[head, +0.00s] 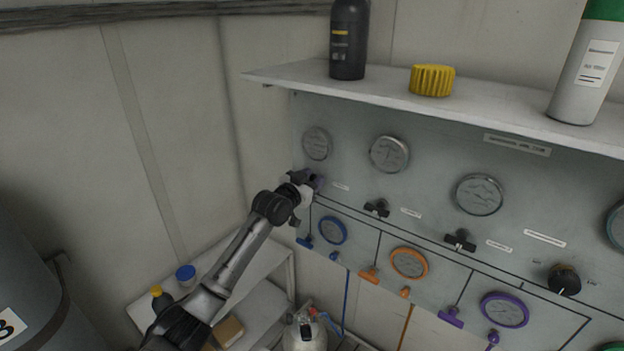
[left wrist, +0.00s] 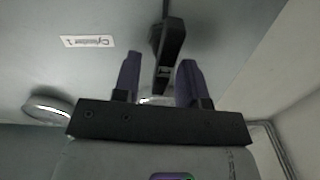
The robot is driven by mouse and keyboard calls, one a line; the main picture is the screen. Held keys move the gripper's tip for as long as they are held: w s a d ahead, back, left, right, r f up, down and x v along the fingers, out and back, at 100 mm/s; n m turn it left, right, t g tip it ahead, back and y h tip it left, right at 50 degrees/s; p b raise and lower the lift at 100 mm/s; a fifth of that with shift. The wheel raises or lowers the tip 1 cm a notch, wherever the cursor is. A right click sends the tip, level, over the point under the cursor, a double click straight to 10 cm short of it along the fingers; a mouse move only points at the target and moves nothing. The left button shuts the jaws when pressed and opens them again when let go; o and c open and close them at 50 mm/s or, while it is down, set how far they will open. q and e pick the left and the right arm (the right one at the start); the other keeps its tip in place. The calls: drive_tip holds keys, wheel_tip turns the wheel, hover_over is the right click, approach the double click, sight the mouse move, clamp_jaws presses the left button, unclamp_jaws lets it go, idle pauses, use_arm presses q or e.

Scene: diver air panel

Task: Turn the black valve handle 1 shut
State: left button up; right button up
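The black valve handle 1 (left wrist: 169,45) shows in the left wrist view as a black bar standing out from the pale panel, beside an upside-down label (left wrist: 87,41) that reads Cylinder 1. My left gripper (left wrist: 158,78) is open, with its two purple fingers apart on either side of the handle's near end. Gaps show between the handle and both fingers. In the head view my left gripper (head: 315,181) is at the panel's left end, under the leftmost gauge, and hides the handle. My right gripper is not in view.
Other black valve handles (head: 377,208) (head: 460,240) sit further right on the panel, with a black knob (head: 564,279) beyond. A shelf (head: 480,98) with a black bottle (head: 349,40) and a yellow cap (head: 432,80) juts out above. A wall stands close on the left.

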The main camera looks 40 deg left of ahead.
use_arm(q)
drive_tip(key=shift+c, duration=0.6)
clamp_jaws()
